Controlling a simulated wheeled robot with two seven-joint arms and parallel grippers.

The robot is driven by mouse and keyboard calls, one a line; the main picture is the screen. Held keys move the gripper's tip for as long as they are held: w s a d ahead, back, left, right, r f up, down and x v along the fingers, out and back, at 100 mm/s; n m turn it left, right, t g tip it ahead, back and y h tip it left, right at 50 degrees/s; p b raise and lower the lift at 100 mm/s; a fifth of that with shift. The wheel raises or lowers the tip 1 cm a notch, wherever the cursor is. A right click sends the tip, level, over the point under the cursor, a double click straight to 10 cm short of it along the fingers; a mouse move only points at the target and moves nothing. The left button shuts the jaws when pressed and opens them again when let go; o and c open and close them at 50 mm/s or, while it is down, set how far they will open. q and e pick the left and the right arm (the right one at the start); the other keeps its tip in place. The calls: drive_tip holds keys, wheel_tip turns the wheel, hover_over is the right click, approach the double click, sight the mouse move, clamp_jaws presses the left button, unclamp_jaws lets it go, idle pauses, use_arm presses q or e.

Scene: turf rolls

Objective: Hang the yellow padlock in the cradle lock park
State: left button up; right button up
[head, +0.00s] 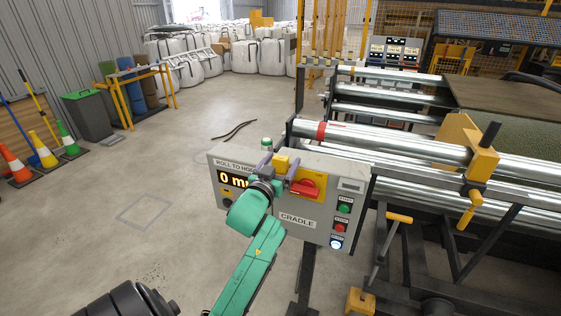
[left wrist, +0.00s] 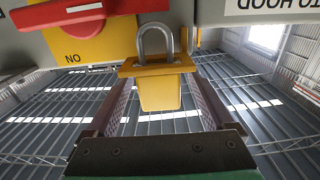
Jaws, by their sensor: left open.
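The yellow padlock (left wrist: 160,92) with its grey shackle (left wrist: 155,38) is at the cradle's grey control box (head: 225,167), beside the red rotary handle (head: 306,187). In the left wrist view a flat yellow piece (left wrist: 128,68) lies between its body and shackle; I cannot tell whether this is part of the lock park. Whether the shackle hangs on a peg is unclear. My left gripper (head: 279,169) is open, with one finger on each side of the padlock and visible gaps in the left wrist view (left wrist: 158,108). My right gripper is not in view.
The box also carries a display (head: 232,180), green, red and white buttons (head: 340,226) and a CRADLE label (head: 297,220). Steel rollers (head: 410,145) and a yellow clamp (head: 468,150) stand to the right. The floor at left is mostly clear.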

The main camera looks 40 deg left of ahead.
use_arm(q)
drive_tip(key=shift+x, duration=0.85)
drive_tip(key=shift+w+a+f, duration=0.1)
drive_tip(key=shift+w, duration=0.3)
drive_tip(key=shift+s, duration=0.15)
drive_tip(key=c, duration=0.5)
clamp_jaws()
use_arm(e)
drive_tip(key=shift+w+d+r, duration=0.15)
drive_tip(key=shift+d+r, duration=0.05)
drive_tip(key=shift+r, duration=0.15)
